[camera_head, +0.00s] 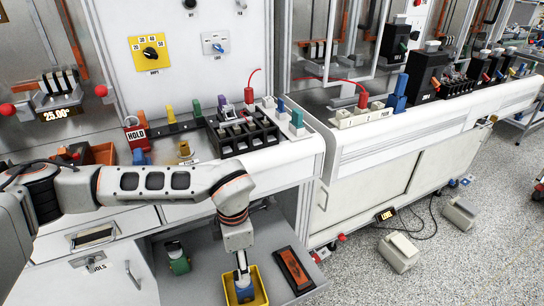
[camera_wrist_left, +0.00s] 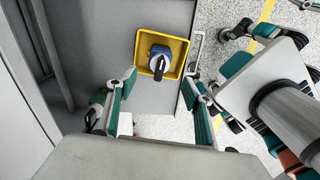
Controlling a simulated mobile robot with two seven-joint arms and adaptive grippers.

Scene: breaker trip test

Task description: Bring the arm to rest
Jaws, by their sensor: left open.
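My left arm reaches in from the left in the head view and bends down at the wrist. My left gripper (camera_head: 242,272) points down over a yellow bin (camera_head: 261,283) on the low grey shelf. The gripper also shows in the left wrist view (camera_wrist_left: 159,98), its two fingers wide apart with nothing between them. A blue part with a black knob (camera_wrist_left: 160,62) sits inside the yellow bin (camera_wrist_left: 183,47), beyond the fingertips. In the head view the gripper partly hides this blue part (camera_head: 245,293).
A black and orange device (camera_head: 293,269) lies right of the bin, and a green part (camera_head: 177,259) stands left. Above is a white worktop with a black terminal block (camera_head: 243,136) and a red HOLD tag (camera_head: 135,134).

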